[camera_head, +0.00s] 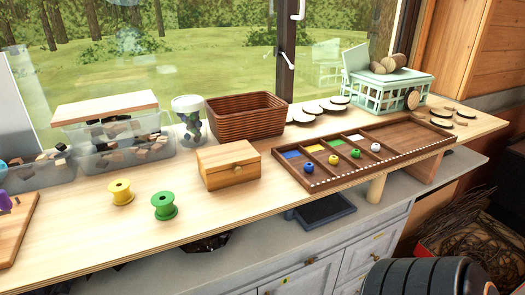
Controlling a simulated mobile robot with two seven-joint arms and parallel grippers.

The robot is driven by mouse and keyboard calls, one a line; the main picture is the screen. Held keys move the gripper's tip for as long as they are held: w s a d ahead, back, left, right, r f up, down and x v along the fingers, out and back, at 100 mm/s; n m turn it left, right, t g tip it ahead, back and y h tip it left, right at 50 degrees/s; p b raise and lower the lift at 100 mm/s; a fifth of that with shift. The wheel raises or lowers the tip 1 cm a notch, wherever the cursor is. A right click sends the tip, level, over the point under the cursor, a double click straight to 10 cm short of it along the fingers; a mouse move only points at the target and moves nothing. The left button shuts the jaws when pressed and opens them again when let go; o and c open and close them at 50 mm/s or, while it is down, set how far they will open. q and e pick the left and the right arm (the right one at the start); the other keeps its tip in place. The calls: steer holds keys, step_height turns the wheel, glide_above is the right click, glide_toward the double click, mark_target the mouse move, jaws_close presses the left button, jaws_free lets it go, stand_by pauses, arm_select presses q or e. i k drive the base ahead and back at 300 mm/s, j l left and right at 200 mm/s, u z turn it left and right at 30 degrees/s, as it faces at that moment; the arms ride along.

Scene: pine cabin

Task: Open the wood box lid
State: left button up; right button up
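The small wood box (229,172) sits on the long wooden counter, a little left of the picture's middle. Its lid (228,153) lies flat and shut on top. A small round knob (237,166) shows on the front side. Neither of my grippers is in view, so nothing is seen touching the box.
A brown wicker basket (246,117) stands close behind the box. A compartment tray (362,152) with coloured beads lies to its right. Green (164,206) and yellow (121,192) spools stand to its left. The counter (215,215) is bare in front of the box.

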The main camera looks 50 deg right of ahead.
mark_target(219, 159)
steer(key=l+z, duration=0.2)
steer(key=z, duration=1.1)
